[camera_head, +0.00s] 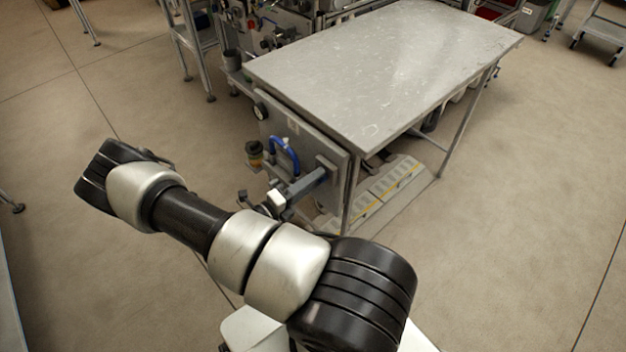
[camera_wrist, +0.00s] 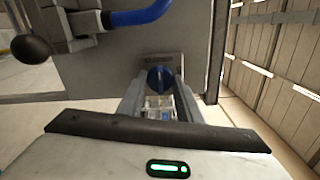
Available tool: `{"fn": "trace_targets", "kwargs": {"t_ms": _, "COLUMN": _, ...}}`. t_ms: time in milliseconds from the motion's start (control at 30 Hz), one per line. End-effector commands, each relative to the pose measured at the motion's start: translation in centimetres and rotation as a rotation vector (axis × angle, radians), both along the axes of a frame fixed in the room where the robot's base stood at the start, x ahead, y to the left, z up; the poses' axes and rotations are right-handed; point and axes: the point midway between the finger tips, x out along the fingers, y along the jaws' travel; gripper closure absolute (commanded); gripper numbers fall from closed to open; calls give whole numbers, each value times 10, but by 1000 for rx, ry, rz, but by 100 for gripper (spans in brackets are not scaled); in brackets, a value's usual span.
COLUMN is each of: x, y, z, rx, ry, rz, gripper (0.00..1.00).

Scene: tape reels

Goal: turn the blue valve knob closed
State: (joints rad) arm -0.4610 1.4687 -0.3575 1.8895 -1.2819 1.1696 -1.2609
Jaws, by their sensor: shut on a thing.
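The blue valve knob (camera_wrist: 159,79) sits on a grey mount on the grey panel, in the upper middle of the wrist view. My gripper (camera_wrist: 160,92) reaches up to it with one finger on each side, and the jaws are closed on the knob. The lower part of the knob is hidden between the fingers. In the head view my arm reaches left and the gripper is mostly hidden, so I cannot make out the knob there.
A blue hose (camera_head: 284,150) curves on the panel (camera_head: 318,150) under the grey table (camera_head: 390,65); it also shows in the wrist view (camera_wrist: 140,14). A black ball-ended handle (camera_wrist: 30,48) is at upper left there. Open floor (camera_head: 530,180) lies right of the table.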

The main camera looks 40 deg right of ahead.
Motion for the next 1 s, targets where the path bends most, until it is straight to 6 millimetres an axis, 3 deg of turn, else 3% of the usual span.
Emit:
{"fn": "trace_targets", "kwargs": {"t_ms": 600, "x": -1, "y": 1, "z": -1, "rx": 0, "ry": 43, "rz": 1, "gripper": 90}}
{"fn": "trace_targets", "kwargs": {"t_ms": 633, "x": -1, "y": 1, "z": -1, "rx": 0, "ry": 43, "rz": 1, "gripper": 64}}
{"fn": "trace_targets", "kwargs": {"t_ms": 733, "x": -1, "y": 1, "z": -1, "rx": 0, "ry": 42, "rz": 1, "gripper": 49}}
{"fn": "trace_targets", "kwargs": {"t_ms": 1000, "x": 0, "y": 1, "z": 0, "rx": -2, "ry": 41, "rz": 0, "gripper": 49}}
